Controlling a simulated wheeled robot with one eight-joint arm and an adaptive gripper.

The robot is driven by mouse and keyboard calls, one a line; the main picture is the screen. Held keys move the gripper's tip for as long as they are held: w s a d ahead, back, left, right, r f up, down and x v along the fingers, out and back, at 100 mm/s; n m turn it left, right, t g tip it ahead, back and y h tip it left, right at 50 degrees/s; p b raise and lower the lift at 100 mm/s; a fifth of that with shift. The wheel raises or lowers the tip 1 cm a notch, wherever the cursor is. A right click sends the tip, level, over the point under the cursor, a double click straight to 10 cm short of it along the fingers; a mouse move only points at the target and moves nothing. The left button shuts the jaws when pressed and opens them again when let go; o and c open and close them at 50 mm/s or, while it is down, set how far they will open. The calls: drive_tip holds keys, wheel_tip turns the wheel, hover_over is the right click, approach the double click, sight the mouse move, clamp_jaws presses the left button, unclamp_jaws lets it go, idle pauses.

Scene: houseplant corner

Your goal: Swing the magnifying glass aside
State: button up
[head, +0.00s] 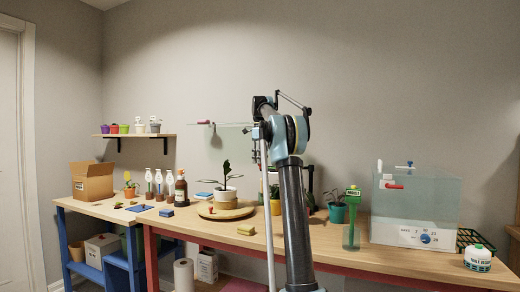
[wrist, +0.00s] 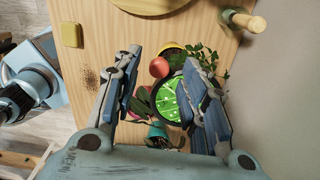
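In the wrist view, a round disc with a dark rim (wrist: 168,99) shows bright green with pale marks. It looks like the magnifying glass lens, with the green seen through it. An orange-red ball (wrist: 159,67) sits at its upper rim; whether it is joined to it is unclear. My gripper (wrist: 163,60) is open above them, one finger to each side, with nothing held; the right finger covers part of the disc's right side. I cannot tell whether it touches. In the head view my arm largely hides this spot, and I cannot make out the lens.
Leafy plants and pots crowd around the disc. A yellow pot (head: 275,207) and a teal pot (head: 337,212) stand close by. A round wooden board (head: 208,212) bears a potted plant at left. A yellow block (head: 246,230) lies at the table's front. A clear tank (head: 440,205) stands right.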

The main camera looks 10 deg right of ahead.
wheel_tip(320, 180, up, 10)
drive_tip(key=shift+r, duration=0.15)
idle(0.6)
